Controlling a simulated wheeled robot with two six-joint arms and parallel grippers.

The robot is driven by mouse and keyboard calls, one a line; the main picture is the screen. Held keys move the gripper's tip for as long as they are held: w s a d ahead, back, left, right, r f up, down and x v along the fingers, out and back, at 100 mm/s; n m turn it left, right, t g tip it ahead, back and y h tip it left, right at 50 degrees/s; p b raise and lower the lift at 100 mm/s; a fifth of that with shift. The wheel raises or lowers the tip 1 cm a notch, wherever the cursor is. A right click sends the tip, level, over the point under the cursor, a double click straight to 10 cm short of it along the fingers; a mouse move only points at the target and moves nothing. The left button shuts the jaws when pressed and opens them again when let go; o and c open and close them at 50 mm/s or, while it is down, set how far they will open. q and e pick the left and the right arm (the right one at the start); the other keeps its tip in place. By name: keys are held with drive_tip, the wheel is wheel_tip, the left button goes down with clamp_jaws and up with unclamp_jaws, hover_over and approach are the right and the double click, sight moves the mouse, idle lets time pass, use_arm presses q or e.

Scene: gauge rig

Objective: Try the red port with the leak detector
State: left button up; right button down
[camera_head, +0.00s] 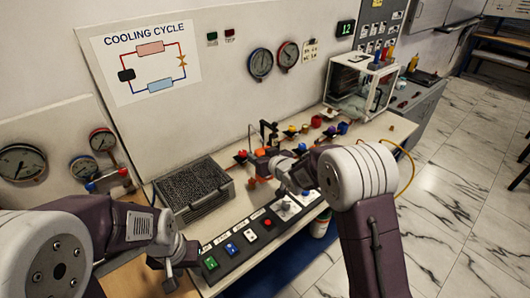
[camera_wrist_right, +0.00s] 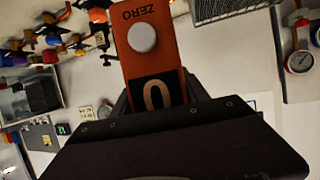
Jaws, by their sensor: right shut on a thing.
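The leak detector (camera_wrist_right: 145,45) is an orange-red handheld unit with a round grey button marked ZERO and a dark display reading 0. My right gripper (camera_wrist_right: 155,95) is shut on it. In the head view, my right gripper (camera_head: 272,166) is over the bench by the pipe fittings, partly hidden by its own arm. A red-capped fitting (camera_head: 316,121) stands on the row behind, beside blue and yellow ones; another red cap (camera_head: 241,154) is left of the gripper. I cannot tell which is the red port. My left gripper (camera_head: 172,270) is low at the left, apart from everything; its jaws are unclear.
A control panel (camera_head: 211,263) with coloured buttons runs along the bench front. A dark mesh-topped box (camera_head: 195,185) is left of the fittings, and a clear case (camera_head: 358,80) stands behind right. Gauges (camera_head: 260,64) hang on the wall board. A yellow hose (camera_head: 408,165) hangs at the right edge.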

wheel_tip(320, 180, down, 8)
drive_tip(key=b, duration=0.6)
drive_tip(key=shift+r, duration=0.15)
idle(1.5)
wheel_tip(320, 180, up, 8)
drive_tip(key=p, duration=0.6)
idle(1.3)
